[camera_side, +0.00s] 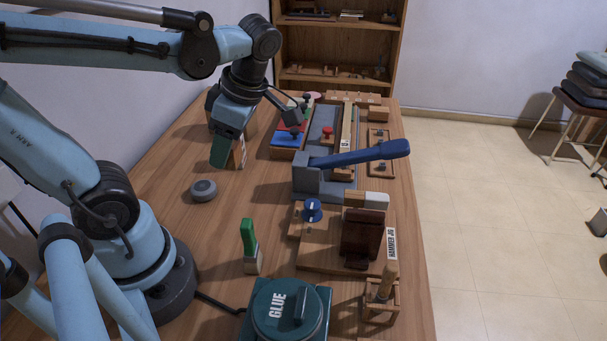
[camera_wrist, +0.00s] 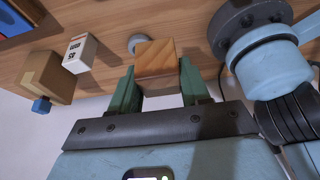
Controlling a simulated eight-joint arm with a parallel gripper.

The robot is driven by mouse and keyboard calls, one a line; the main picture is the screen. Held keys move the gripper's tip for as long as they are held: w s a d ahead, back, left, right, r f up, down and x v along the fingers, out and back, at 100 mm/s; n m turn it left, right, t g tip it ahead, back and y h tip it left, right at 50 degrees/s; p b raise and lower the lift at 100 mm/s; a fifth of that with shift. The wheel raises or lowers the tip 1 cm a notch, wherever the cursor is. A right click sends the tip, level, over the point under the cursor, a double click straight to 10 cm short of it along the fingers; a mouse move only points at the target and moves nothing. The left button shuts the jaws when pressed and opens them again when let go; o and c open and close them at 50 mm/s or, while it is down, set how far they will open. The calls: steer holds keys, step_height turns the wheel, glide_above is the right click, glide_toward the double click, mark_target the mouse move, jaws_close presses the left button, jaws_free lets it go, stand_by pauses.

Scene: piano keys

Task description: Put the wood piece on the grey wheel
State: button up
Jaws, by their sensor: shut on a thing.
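My gripper (camera_side: 222,150) is above the left part of the table in the side view. In the wrist view its two green fingers (camera_wrist: 157,76) are shut on a light brown wood piece (camera_wrist: 155,56). In the side view I cannot clearly make out the wood piece at the fingers. The grey wheel (camera_side: 203,190), a low round disc, lies on the table below and a little left of the gripper. It also shows in the wrist view (camera_wrist: 136,40), partly hidden behind the wood piece. The wood piece appears apart from it.
A white box with lettering (camera_wrist: 80,52) and a brown box (camera_wrist: 48,76) stand close to the gripper. A blue-handled press (camera_side: 355,155), a green brush (camera_side: 250,245) and a glue pot (camera_side: 285,310) stand nearby. The table around the wheel is clear.

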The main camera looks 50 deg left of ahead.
steer(key=shift+s+d, duration=0.2)
steer(key=shift+s+a+f, duration=0.15)
steer(key=shift+a+f, duration=0.05)
steer(key=shift+a, duration=0.05)
steer(key=s+a+f, duration=0.1)
steer(key=a+f, duration=0.1)
steer(key=a, duration=0.1)
steer(key=a+f, duration=0.2)
steer(key=a, duration=0.2)
steer(key=s+a+f, duration=0.1)
steer(key=a+f, duration=0.1)
steer(key=a, duration=0.1)
steer(key=shift+s+a+f, duration=0.25)
steer(key=shift+s, duration=0.05)
steer(key=shift+f, duration=2.05)
steer(key=shift+f, duration=0.15)
steer(key=o, duration=1)
steer(key=shift+o, duration=0.2)
